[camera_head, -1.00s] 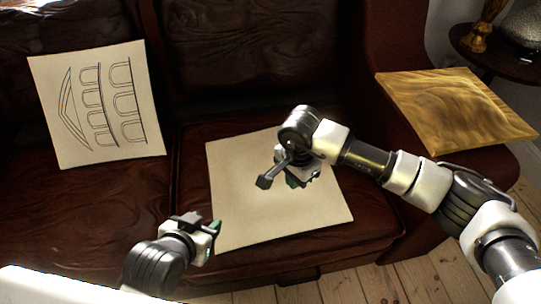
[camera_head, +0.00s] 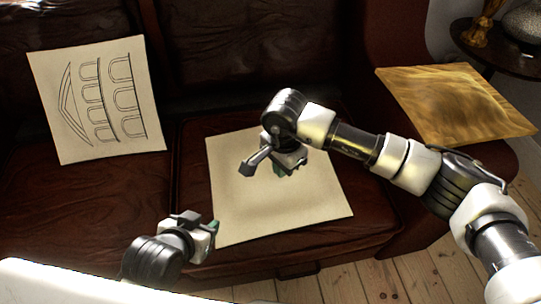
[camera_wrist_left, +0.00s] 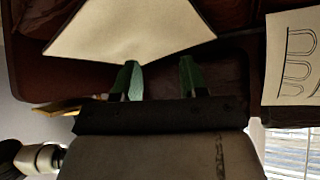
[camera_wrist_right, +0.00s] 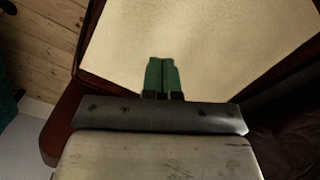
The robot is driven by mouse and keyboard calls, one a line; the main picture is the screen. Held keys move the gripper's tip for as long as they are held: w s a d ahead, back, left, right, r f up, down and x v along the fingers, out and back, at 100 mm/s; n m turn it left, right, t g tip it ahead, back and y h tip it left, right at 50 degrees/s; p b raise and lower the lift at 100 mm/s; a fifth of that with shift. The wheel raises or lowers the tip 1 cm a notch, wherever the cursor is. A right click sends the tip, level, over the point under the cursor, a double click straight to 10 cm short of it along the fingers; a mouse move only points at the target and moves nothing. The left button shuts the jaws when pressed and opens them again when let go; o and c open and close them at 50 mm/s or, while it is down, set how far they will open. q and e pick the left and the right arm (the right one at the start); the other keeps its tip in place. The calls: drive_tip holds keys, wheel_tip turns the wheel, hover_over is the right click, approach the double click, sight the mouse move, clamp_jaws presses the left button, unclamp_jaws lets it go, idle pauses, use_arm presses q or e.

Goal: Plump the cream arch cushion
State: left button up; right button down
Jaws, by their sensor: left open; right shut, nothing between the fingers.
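A cream cushion with line-drawn arches (camera_head: 97,100) leans against the sofa back at the left; its edge shows in the left wrist view (camera_wrist_left: 292,60). A second cream cushion (camera_head: 245,210), with no drawing on its visible face, lies flat on the seat; it also shows in both wrist views (camera_wrist_left: 130,30) (camera_wrist_right: 205,40). My right gripper (camera_head: 284,172) is shut and empty over the plain cushion; whether it touches is unclear. Its fingers (camera_wrist_right: 161,62) show together in the right wrist view. My left gripper (camera_head: 214,234) is open and empty by the plain cushion's front left corner.
The dark brown leather sofa (camera_head: 60,210) has clear seat to the left. A gold cushion (camera_head: 455,105) rests on the right armrest. A dark round side table (camera_head: 490,48) with a vase (camera_head: 525,22) and a gold figurine (camera_head: 482,25) stands behind it. Floorboards (camera_head: 430,270) show at front right.

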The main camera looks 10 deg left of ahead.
use_arm(q)
drive_tip(key=w+d+r+t+h+b, duration=0.3)
drive_tip(key=w+r+t, duration=0.2)
drive_tip(key=r+t, duration=0.4)
drive_tip(key=shift+w+d+r+m+t, duration=0.2)
drive_tip(key=shift+w+r+m+t, duration=0.1)
drive_tip(key=shift+r+t, duration=0.15)
use_arm(e)
drive_tip(key=s+a, duration=0.1)
drive_tip(key=a, duration=0.7)
drive_tip(key=shift+a, duration=0.4)
use_arm(q)
drive_tip(key=shift+f, duration=0.1)
use_arm(e)
drive_tip(key=shift+f, duration=0.1)
